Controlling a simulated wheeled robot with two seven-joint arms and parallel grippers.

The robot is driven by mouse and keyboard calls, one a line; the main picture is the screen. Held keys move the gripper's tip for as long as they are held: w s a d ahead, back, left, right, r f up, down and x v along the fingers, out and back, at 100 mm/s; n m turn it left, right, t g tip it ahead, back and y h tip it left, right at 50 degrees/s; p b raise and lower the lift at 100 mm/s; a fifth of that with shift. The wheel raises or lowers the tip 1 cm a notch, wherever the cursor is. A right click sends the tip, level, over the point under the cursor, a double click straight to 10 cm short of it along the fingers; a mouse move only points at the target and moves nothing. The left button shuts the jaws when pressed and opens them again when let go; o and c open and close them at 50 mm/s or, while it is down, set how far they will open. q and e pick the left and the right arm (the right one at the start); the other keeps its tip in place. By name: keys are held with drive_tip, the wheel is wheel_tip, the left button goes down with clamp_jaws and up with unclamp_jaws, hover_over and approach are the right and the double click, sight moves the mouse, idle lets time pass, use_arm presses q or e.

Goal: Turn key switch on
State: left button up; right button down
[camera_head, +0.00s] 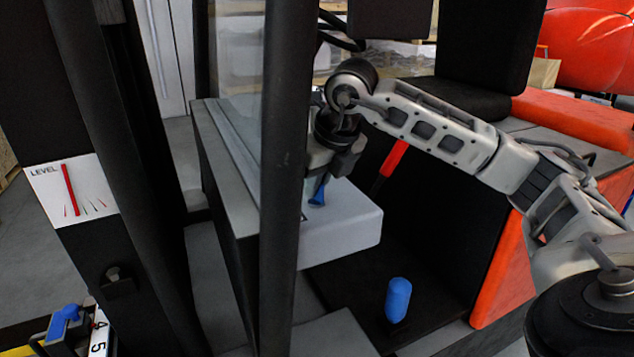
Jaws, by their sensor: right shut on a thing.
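A blue key (318,191) stands at the top of a pale grey box (345,232), behind a dark upright post. My right arm comes in from the right, and its gripper (318,182) points down at the blue key. The gripper is shut on the key. The post hides part of the gripper and the left side of the box, so the switch under the key and its marks cannot be read. My left gripper is not in view.
The dark post (283,180) stands close in front of the gripper. A red lever (393,158) rises behind the box, and a blue knob (398,298) stands lower right. A black seat (470,98) is behind. A "LEVEL" gauge (73,190) is at left.

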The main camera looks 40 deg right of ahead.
drive_tip(key=shift+r, duration=0.1)
drive_tip(key=c, duration=1.6)
unclamp_jaws()
